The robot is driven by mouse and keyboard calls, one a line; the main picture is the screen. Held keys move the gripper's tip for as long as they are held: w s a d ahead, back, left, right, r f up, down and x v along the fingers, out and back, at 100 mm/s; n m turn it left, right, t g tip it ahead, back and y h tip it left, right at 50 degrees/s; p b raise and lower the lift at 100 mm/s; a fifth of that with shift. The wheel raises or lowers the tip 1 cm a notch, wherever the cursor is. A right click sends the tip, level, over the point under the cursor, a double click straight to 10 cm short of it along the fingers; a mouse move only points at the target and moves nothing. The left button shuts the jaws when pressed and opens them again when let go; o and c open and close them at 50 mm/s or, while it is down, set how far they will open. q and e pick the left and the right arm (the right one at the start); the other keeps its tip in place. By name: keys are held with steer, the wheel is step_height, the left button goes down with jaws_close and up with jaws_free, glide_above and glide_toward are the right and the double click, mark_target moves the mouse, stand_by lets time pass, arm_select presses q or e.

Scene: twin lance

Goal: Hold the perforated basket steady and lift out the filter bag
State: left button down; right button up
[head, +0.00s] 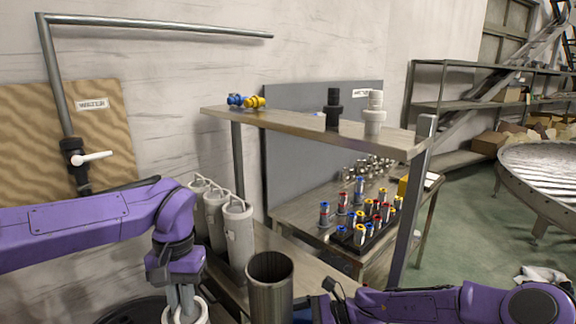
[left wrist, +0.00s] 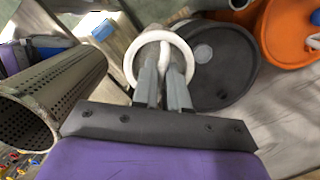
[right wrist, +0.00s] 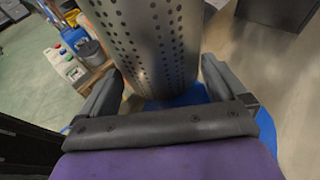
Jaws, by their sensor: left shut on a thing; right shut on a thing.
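The perforated basket (head: 270,290) is a metal cylinder, upright at the bottom centre of the head view. Its open mouth faces the left wrist view (left wrist: 75,92), and its holed wall fills the middle of the right wrist view (right wrist: 150,40). My right gripper (right wrist: 165,88) is shut on its wall, one finger on each side. The filter bag shows as a white ring (left wrist: 131,62) with a handle, also at the bottom of the head view (head: 203,312). My left gripper (left wrist: 166,62) is shut on the handle, beside and clear of the basket. The bag's lower body is hidden.
Several pale cylinders with handles (head: 238,240) stand left of the basket. A dark drum lid (left wrist: 225,80) and an orange drum (left wrist: 290,35) lie below the left gripper. A metal shelf (head: 300,119) and a table of fittings (head: 300,212) stand beyond.

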arm_select(q)
steer(key=shift+r, duration=0.2)
steer(key=shift+r+n+h, duration=0.3)
steer(key=shift+r+n, duration=1.4)
steer(key=shift+r, duration=0.3)
